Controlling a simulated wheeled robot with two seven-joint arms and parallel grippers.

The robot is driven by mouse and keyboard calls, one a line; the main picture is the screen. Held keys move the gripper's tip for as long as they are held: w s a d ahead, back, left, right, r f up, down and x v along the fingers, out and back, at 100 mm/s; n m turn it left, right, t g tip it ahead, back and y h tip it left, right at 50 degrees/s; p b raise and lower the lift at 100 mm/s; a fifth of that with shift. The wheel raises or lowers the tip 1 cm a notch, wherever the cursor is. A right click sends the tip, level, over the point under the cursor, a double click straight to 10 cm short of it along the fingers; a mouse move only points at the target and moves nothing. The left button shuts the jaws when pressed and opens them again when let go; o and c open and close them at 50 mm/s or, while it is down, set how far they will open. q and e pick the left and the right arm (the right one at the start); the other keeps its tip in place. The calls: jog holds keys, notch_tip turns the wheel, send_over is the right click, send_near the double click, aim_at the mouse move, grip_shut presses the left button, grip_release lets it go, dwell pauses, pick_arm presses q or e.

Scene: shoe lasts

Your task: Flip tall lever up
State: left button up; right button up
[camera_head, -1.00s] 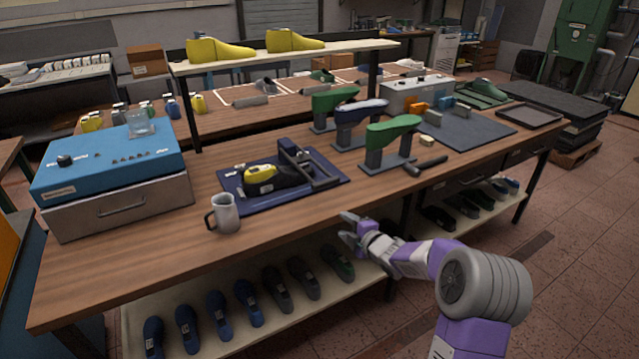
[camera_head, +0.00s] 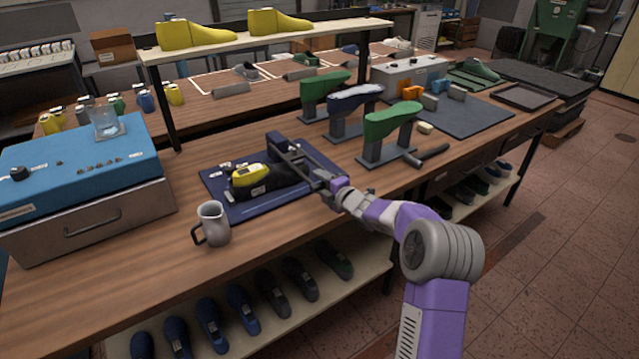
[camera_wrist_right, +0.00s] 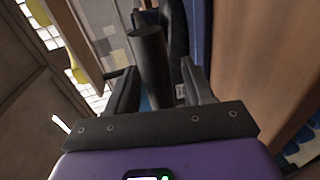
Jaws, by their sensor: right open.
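The dark lever (camera_head: 293,160) belongs to the fixture on the blue mat (camera_head: 238,212). It slopes low from a post at the back toward the table's front edge. A yellow and black shoe last (camera_head: 250,177) sits beside it on the left. My right gripper (camera_head: 327,181) is open at the lever's near end. In the right wrist view, the lever's dark round grip (camera_wrist_right: 151,65) reaches between the two spread fingers of my right gripper (camera_wrist_right: 160,88). I cannot tell whether either finger touches it. My left gripper is out of view.
A metal mug (camera_head: 213,223) stands left of the mat, near the front edge. A blue box (camera_head: 75,170) fills the left end.

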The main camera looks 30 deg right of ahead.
jog(key=shift+w+f, duration=0.1)
jog(key=shift+w, duration=0.6)
grip_shut()
